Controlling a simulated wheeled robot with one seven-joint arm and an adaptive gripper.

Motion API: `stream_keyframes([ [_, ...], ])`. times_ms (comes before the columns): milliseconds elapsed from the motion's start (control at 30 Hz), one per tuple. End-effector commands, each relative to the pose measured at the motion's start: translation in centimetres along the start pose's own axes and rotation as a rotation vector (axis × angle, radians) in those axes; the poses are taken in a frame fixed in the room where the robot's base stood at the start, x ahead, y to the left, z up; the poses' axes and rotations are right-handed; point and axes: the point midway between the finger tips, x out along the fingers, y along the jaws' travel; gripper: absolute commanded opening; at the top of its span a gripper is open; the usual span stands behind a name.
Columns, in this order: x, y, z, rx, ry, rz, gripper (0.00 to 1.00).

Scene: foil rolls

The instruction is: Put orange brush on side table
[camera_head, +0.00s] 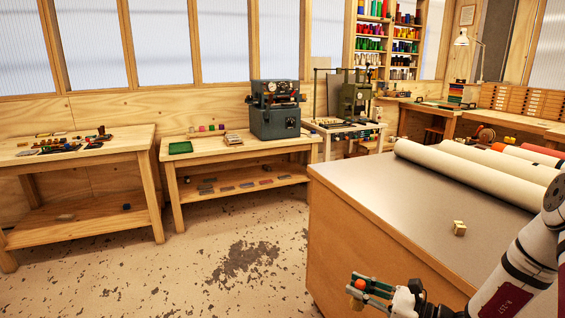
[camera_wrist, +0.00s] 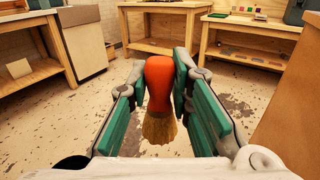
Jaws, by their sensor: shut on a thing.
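The orange brush (camera_wrist: 158,82) is between the fingers of my gripper (camera_wrist: 160,75) in the wrist view, with its rounded orange handle up front and its straw-coloured bristles below. My gripper is shut on it. A small orange patch of the brush (camera_head: 360,284) shows at the fingers there. Two wooden tables stand along the back wall, a left one (camera_head: 75,146) and a middle one (camera_head: 215,152). I cannot tell which is the side table.
The left table holds several small dark items. The middle table holds a green tray (camera_head: 180,147) and a grey machine (camera_head: 274,110). A big counter (camera_head: 400,215) with pale rolls (camera_head: 465,168) and a small brass block (camera_head: 459,228) stands right. The floor (camera_head: 200,270) between is clear.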

Motion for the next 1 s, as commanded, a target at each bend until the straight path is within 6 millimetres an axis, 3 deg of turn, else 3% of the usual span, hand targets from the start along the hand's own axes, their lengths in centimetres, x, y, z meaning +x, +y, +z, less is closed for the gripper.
stream_keyframes([
  [333, 0.1, -0.2, 0.7, -0.023, -0.002, 0.000, 0.00],
  [633, -1.1, 1.1, 3.7, -0.020, -0.004, -0.005, 0.00],
  [1000, -1.2, 1.3, 4.0, -0.020, -0.004, -0.006, 0.00],
])
